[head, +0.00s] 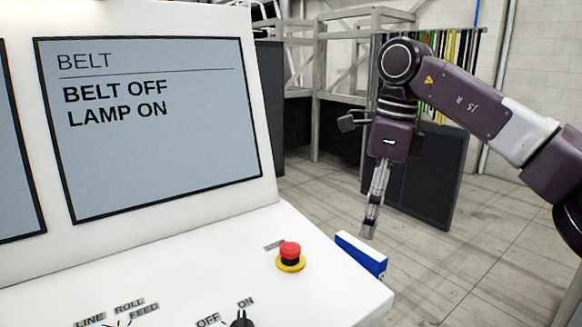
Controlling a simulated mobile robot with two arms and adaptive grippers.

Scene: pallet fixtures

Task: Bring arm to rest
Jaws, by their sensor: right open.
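My right arm comes in from the right edge in the head view. Its right gripper (369,230) points down, just beyond the right edge of the white control console (180,245). It is open and holds nothing that I can see. The fingers are seen nearly edge-on, one in front of the other. Its tips are above and behind a blue and white block (361,256) at the console's right edge; I cannot tell whether they touch it. My left gripper is not in view.
The console has a red stop button (290,252) on a yellow base and a black selector knob (242,319). Its screen (150,150) reads "BELT OFF, LAMP ON". Behind stand a dark panel (436,180) and a metal frame (318,90). Floor (490,250) is clear at right.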

